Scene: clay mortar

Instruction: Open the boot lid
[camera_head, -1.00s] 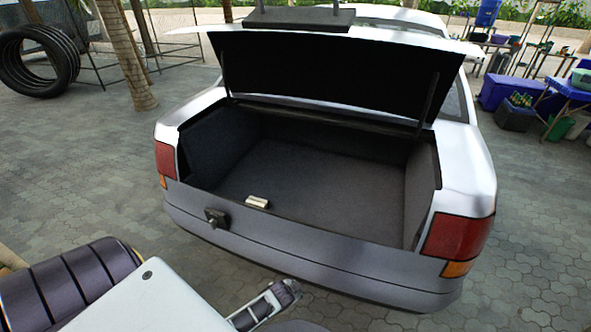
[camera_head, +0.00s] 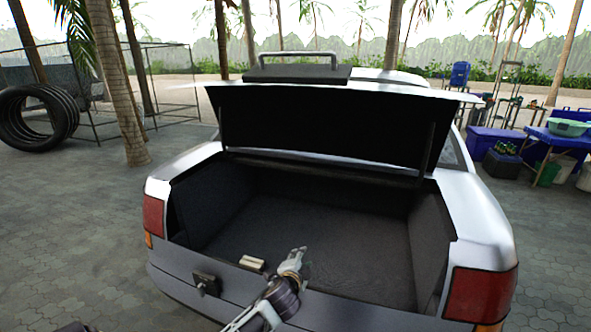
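The boot lid (camera_head: 325,130) of the white car stands raised, its dark inner side facing me. A dark plate with a grey bar handle (camera_head: 298,68) sits on its top edge. The boot (camera_head: 320,225) below is open and looks empty inside, apart from a small cream block (camera_head: 252,263) near its front sill. My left gripper (camera_head: 298,253) is over the front of the boot opening, right of the block and well below the lid. It appears to hold nothing, but its finger gap is too small to judge. My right gripper is out of view.
A dark latch piece (camera_head: 205,284) sticks out from the rear panel left of my arm. The car's rear corners stand left and right. Stacked tyres (camera_head: 38,118), palm trunks and a table with boxes (camera_head: 555,138) are far behind. Paving beside the car is clear.

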